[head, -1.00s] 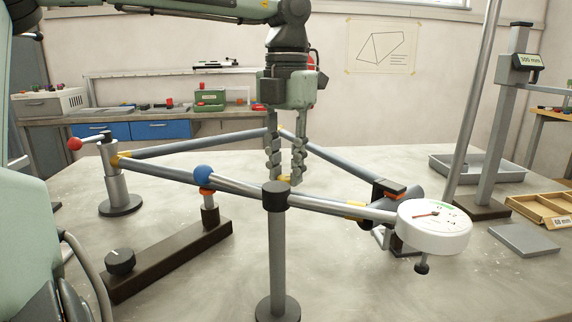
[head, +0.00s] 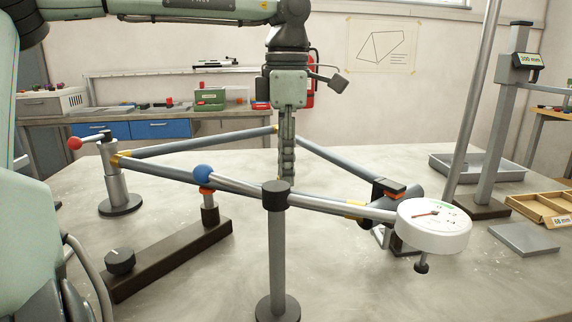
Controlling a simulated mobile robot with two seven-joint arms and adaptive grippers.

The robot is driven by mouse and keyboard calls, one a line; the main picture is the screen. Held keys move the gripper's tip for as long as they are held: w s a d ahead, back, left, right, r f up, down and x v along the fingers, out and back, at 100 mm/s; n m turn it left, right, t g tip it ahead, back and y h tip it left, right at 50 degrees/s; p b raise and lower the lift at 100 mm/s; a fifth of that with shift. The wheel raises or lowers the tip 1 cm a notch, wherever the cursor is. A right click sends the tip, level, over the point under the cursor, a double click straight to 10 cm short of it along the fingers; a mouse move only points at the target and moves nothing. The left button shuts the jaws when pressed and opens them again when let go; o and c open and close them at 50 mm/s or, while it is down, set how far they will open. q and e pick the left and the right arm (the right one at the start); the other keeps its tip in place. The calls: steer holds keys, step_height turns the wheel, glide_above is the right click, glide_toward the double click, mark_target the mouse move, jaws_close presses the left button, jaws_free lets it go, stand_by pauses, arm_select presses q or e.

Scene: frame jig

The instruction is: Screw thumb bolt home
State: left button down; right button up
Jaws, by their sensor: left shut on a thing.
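My left gripper (head: 287,178) points straight down over the middle of the tube frame, with its two fingers lined up one behind the other from this side. It is shut, and its tips are just behind the front rail and the black collar (head: 275,194) of a post. The thumb bolt is hidden by the fingers and the rail, so how far it is in cannot be seen. The grey frame tubes (head: 200,144) form a triangle with yellow joints (head: 118,160). My right gripper is not in view.
A white dial gauge (head: 433,226) is at the front right. A blue-knobbed lever (head: 203,174) and a red-knobbed clamp (head: 75,143) are on the left. A height gauge (head: 487,150), a grey tray (head: 470,172) and a wooden box (head: 535,210) stand right. The table front is partly clear.

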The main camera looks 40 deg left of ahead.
arm_select(q)
steer(key=shift+w+r+m, duration=0.1)
steer(key=shift+r+m, duration=0.05)
steer(key=shift+m, duration=0.95)
steer(key=c, duration=1.5)
jaws_free()
steer(key=shift+o, duration=1.2)
step_height(320, 180, up, 12)
